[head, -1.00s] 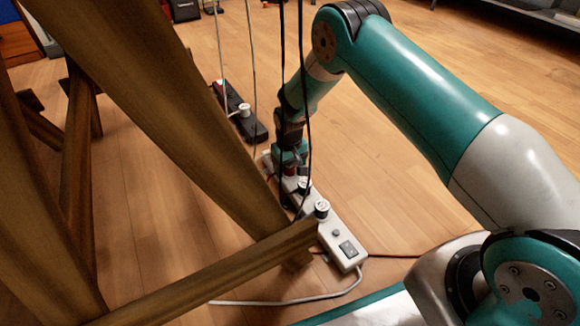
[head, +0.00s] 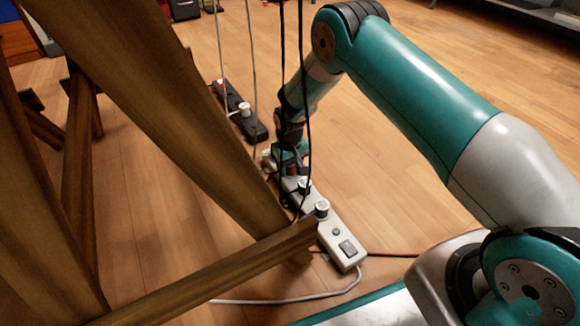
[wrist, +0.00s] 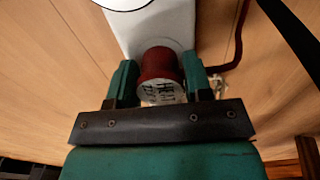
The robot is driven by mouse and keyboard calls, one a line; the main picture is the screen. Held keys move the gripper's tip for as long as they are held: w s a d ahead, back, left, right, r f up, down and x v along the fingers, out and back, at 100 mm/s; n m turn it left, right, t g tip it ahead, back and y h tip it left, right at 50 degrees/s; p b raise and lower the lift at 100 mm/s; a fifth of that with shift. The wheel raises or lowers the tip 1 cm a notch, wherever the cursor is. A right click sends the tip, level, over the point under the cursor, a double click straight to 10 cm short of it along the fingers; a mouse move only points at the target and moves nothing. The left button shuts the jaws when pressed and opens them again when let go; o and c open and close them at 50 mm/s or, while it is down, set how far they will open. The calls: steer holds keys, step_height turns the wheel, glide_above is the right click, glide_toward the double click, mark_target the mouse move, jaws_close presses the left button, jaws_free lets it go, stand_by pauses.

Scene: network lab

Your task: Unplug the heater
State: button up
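A dark red plug (wrist: 160,66) with a white label, its text starting "HE", stands at the white power strip (wrist: 180,22) in the wrist view. The plug also shows small in the head view (head: 292,169), at the strip's far part. A dark red cord (wrist: 238,40) runs off to its right. My gripper (wrist: 160,80) has one teal finger on each side of the plug, both seemingly touching it. I cannot tell whether the plug is fully seated. In the head view, the strip (head: 342,246) lies on the floor, and thin black cables partly hide my gripper (head: 290,157).
Other plugs (head: 321,207) sit in the white strip. A black power strip (head: 240,110) with a white plug lies behind it. Wooden legs and a crossbar (head: 225,268) stand close on the left. Black cables (head: 305,90) hang beside my arm. The wooden floor to the right is open.

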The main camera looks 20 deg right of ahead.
steer(key=c, duration=0.7)
steer(key=shift+r+p, duration=2.9)
steer(key=shift+r, duration=0.15)
